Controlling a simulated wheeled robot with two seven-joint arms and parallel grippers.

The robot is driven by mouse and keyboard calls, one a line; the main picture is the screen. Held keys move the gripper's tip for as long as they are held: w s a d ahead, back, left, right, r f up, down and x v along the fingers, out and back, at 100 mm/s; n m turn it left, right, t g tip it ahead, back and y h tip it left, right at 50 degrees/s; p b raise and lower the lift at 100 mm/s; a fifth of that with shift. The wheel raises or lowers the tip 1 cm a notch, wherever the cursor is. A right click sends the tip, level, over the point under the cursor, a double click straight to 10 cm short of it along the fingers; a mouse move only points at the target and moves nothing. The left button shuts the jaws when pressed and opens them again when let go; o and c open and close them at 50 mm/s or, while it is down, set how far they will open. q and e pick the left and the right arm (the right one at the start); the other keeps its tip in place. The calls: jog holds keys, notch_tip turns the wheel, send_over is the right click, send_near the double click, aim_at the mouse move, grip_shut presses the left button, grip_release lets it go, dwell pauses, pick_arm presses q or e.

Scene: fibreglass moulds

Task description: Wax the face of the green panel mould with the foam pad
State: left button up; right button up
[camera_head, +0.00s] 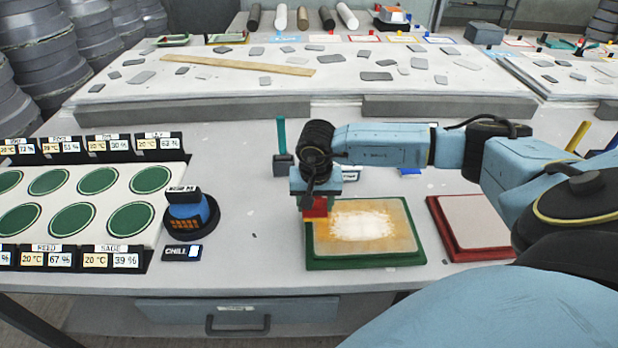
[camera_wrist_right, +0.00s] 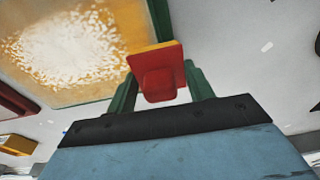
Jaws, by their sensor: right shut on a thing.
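The green panel mould (camera_head: 366,262) lies flat on the bench, with a green rim around an amber face. A rough whitish patch (camera_head: 362,224) covers the middle of the face, with amber around it. It also shows in the right wrist view (camera_wrist_right: 65,50). My right gripper (camera_head: 316,198) is shut on the red-backed foam pad (camera_head: 317,209), at the mould's back left corner. In the right wrist view, the pad (camera_wrist_right: 158,78) sits between the green fingers. I cannot tell whether the pad touches the mould. My left gripper is out of view.
A red mould (camera_head: 467,253) lies just right of the green one. A round dark and blue device (camera_head: 191,218), a CHILL label (camera_head: 182,253) and a tray of green discs (camera_head: 150,207) stand left. Bench between device and green mould is clear. A stone-strewn table (camera_head: 250,85) stands behind.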

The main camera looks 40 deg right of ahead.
notch_tip(320, 180, up, 3)
jog(key=shift+a+p, duration=0.1)
jog(key=shift+p, duration=0.75)
jog(key=shift+r, duration=0.4)
jog(key=shift+w+r+p, duration=0.1)
jog(key=shift+r+p, duration=1.45)
jog(key=shift+r, duration=0.55)
